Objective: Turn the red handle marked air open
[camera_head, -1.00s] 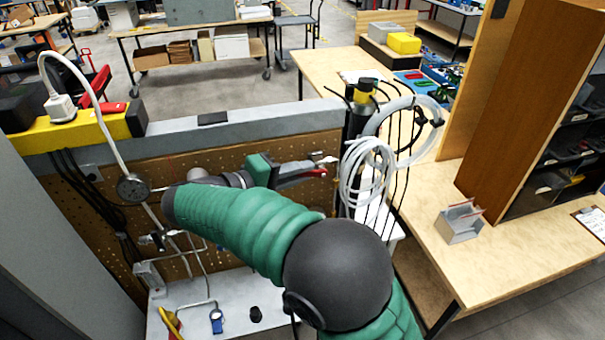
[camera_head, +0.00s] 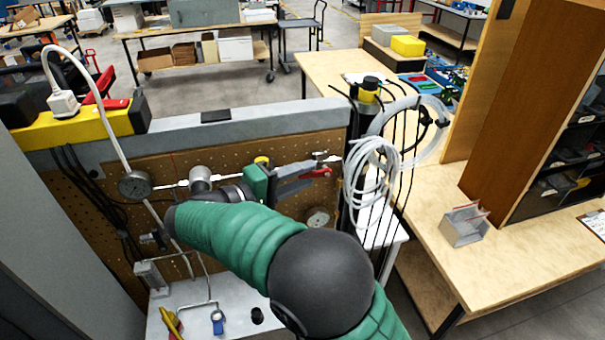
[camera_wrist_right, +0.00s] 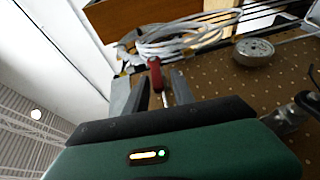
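The red handle (camera_head: 319,173) is on the brown pegboard, at its upper right in the head view. In the right wrist view the red handle (camera_wrist_right: 155,74) points up into the gap between my fingers, its metal stem behind it. My right gripper (camera_head: 312,172), with a green body and grey fingers, reaches right to the handle. In the wrist view my right gripper (camera_wrist_right: 158,85) is open, one finger on each side of the handle, with no clear contact. No marking on the handle is legible. My left gripper is not in view.
A gauge (camera_head: 318,218) is below the handle, and another gauge (camera_head: 134,186) is at the left. Coiled white tubing (camera_head: 368,180) and black cables hang just right of the handle. A grey rail (camera_head: 230,124) tops the pegboard (camera_head: 90,205). A wooden bench (camera_head: 480,260) stands at the right.

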